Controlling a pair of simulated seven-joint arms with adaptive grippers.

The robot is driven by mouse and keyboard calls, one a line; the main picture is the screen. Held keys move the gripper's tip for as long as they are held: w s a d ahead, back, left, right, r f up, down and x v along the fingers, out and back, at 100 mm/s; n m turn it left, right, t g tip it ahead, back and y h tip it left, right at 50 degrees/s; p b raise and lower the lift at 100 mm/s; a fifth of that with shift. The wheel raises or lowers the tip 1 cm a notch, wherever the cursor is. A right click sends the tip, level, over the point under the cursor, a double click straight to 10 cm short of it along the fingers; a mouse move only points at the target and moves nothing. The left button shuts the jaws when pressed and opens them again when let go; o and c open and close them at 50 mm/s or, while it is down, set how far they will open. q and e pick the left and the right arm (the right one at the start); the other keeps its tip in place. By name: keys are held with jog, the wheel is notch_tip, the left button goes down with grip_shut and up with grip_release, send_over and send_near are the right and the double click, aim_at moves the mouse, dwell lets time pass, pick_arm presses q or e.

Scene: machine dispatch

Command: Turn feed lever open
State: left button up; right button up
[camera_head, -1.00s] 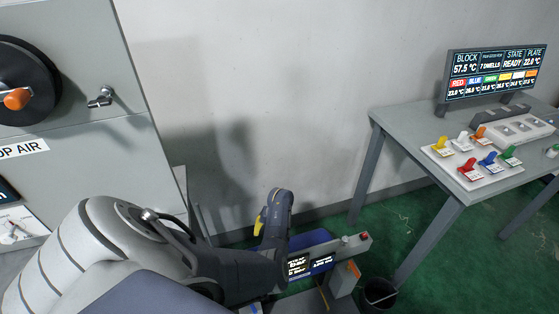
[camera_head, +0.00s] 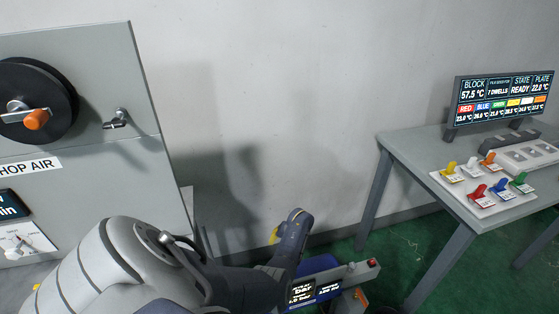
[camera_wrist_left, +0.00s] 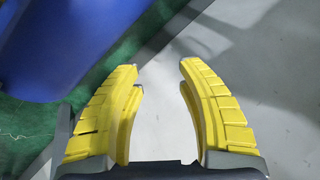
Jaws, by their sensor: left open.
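A grey cabinet at the left of the head view carries a black wheel with an orange handle (camera_head: 37,119) and a small metal lever (camera_head: 115,121) pointing left. A lever on a white plate (camera_head: 17,246) shows low on the cabinet. I cannot tell which is the feed lever. My left gripper (camera_head: 274,236) is beyond the cabinet's right side, low in front of the wall, apart from these handles. In the left wrist view its yellow fingers (camera_wrist_left: 158,76) are spread with nothing between them. My right gripper is not in view.
A grey table (camera_head: 407,146) at the right holds a monitor (camera_head: 503,98) and a board with coloured levers (camera_head: 480,186). A low unit with small displays and a red button (camera_head: 373,263) stands beside my left gripper. A blue surface (camera_wrist_left: 60,40) shows in the wrist view.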

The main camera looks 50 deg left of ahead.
pick_arm(q)
jog(key=s+d+f+n+h, duration=0.1)
jog(key=s+d+n+h, duration=0.2)
jog(key=s, duration=0.6)
jog(key=s+d+f+n+h, duration=0.1)
jog(key=s+d+n+h, duration=0.2)
jog(key=s, duration=0.6)
jog(key=s+d+f+n+h, duration=0.2)
jog(key=s+d+n+h, duration=0.1)
jog(key=s, duration=0.6)
jog(key=x, duration=1.6)
jog(key=shift+d+r, duration=0.1)
jog(key=shift+o, duration=0.2)
grip_shut()
